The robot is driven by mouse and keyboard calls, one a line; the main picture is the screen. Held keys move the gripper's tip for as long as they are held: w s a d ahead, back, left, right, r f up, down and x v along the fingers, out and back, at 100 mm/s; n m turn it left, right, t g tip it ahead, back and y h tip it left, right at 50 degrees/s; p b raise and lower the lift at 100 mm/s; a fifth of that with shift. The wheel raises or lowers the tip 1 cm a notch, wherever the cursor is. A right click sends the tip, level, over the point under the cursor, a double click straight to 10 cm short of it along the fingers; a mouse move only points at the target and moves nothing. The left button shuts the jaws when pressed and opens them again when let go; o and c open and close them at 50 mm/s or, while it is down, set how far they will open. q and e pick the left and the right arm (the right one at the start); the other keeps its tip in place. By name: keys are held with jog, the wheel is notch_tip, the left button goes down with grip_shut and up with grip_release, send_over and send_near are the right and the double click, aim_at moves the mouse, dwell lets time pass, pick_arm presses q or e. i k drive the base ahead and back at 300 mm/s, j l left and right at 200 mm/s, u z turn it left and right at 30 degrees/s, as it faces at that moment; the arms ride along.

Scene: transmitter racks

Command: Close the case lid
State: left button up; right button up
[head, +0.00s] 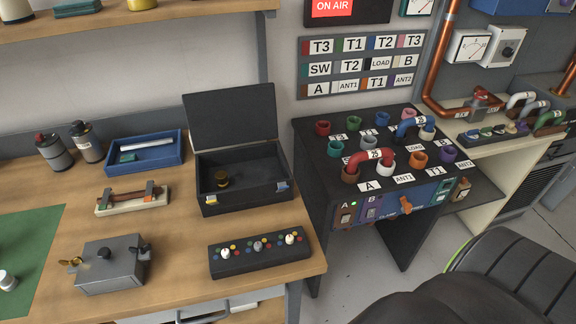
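A black case (245,205) stands open on the wooden workbench, in the middle left of the head view. Its lid (230,118) stands up at the back, leaning slightly backward. A small round dark and brass-coloured item (221,180) lies inside the case at the left. Neither of my grippers is in view.
A blue tray (117,167) sits left of the case. A black panel with knobs (260,255) lies in front, and a grey metal box (112,270) at front left. A patch panel (400,160) stands right across a gap. A shelf (130,22) hangs above.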

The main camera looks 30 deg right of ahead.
aim_at(228, 116)
jog(key=z, duration=0.75)
jog(key=j, duration=0.35)
jog(key=j+z, duration=0.3)
jog(key=j, duration=0.3)
jog(key=j+z, duration=0.35)
jog(key=j, duration=0.3)
jog(key=i, duration=0.05)
